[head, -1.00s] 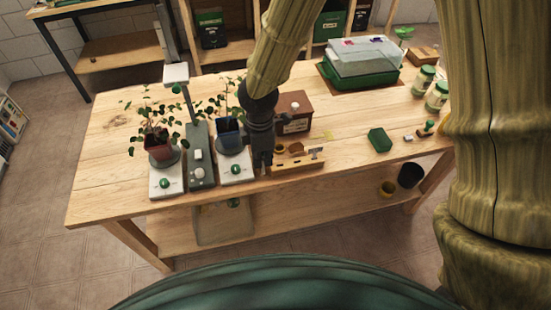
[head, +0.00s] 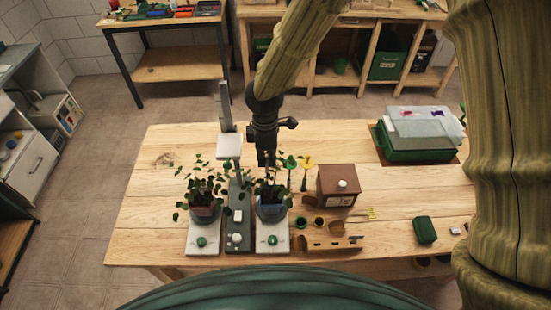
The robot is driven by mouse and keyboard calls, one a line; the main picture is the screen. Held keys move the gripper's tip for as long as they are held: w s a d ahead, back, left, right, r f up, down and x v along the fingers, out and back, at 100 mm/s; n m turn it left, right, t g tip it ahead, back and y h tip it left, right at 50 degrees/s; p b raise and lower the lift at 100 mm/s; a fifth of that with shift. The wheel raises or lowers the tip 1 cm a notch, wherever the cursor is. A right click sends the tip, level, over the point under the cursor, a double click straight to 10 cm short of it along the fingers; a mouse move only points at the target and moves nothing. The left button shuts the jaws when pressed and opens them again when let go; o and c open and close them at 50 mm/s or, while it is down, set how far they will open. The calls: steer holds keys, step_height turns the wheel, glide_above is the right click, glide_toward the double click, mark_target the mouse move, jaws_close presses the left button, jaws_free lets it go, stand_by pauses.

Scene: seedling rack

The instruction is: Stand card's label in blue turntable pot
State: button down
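A dark blue pot (head: 271,212) with a leafy plant sits on the right white turntable base (head: 271,246). A darker, reddish pot (head: 204,216) with a plant sits on the left white base (head: 203,248). Green (head: 290,162) and yellow (head: 306,161) round-topped markers stand just right of the blue pot's plant. A brown box (head: 335,172) with a pale card on its front stands farther right. My gripper (head: 267,160) points down behind and above the blue pot. Leaves partly hide its fingertips, and I cannot tell whether it holds anything.
A grey post and control unit (head: 236,220) stands between the bases. A wooden holder (head: 333,243), small cups (head: 301,223) and a yellow fork (head: 362,214) lie right. A green block (head: 424,230) and covered tray (head: 417,155) lie farther right. The table's left part is clear.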

steer(key=shift+d+f+b, duration=0.55)
steer(key=shift+d, duration=0.1)
steer(key=shift+a+f+b, duration=0.1)
steer(key=shift+f+b, duration=0.35)
steer(key=shift+f, duration=0.15)
steer(key=shift+f+b, duration=3.45)
steer(key=shift+f, duration=1.55)
steer(key=c, duration=2.2)
jaws_free()
steer(key=o, duration=0.6)
steer(key=shift+o, duration=0.2)
